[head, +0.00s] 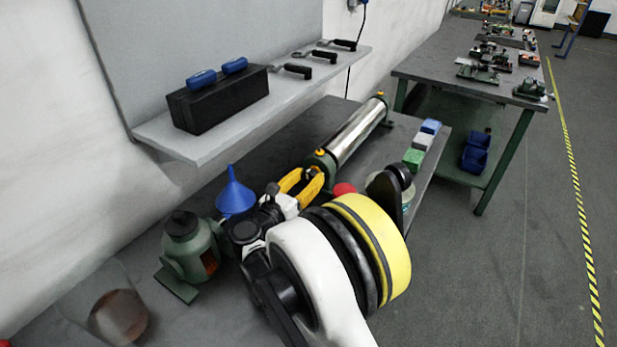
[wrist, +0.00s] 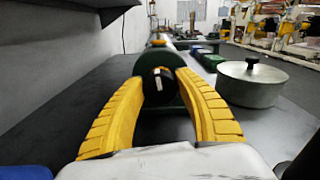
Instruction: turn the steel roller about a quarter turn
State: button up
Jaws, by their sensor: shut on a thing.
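The steel roller (head: 357,131) is a shiny cylinder lying on the dark bench between green end supports with yellow caps. My gripper (head: 306,178) is at the roller's near end, with its yellow fingers curved around it. In the wrist view, my gripper (wrist: 161,82) has a finger on each side of the green round end (wrist: 157,92), which has a dark hub and a pale mark in its middle. The fingers are closed on this end of the roller. The exact contact at the fingertips is hard to see. The steel barrel is mostly hidden behind the end in the wrist view.
A lidded metal pot (wrist: 250,82) stands right of the roller. Small coloured blocks (head: 420,145) lie along the bench's right edge. A blue funnel (head: 236,195) and a green device (head: 188,245) stand left of my arm. A wall shelf (head: 200,147) overhangs the bench.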

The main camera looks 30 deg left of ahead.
jog(key=shift+n, duration=0.3)
jog(key=n+b, duration=0.1)
jog(key=n, duration=0.3)
jog(key=shift+a, duration=0.1)
jog(key=n, duration=0.4)
jog(key=shift+f+n+b, duration=0.1)
jog(key=shift+n+b, duration=0.2)
jog(key=n, duration=0.4)
jog(key=shift+a, duration=0.1)
jog(key=shift+f+n+b, duration=0.1)
jog(key=shift+n+b, duration=0.3)
jog(key=shift+n, duration=1.4)
jog(key=shift+n, duration=0.3)
jog(key=o, duration=1.2)
jog(key=shift+w, duration=0.1)
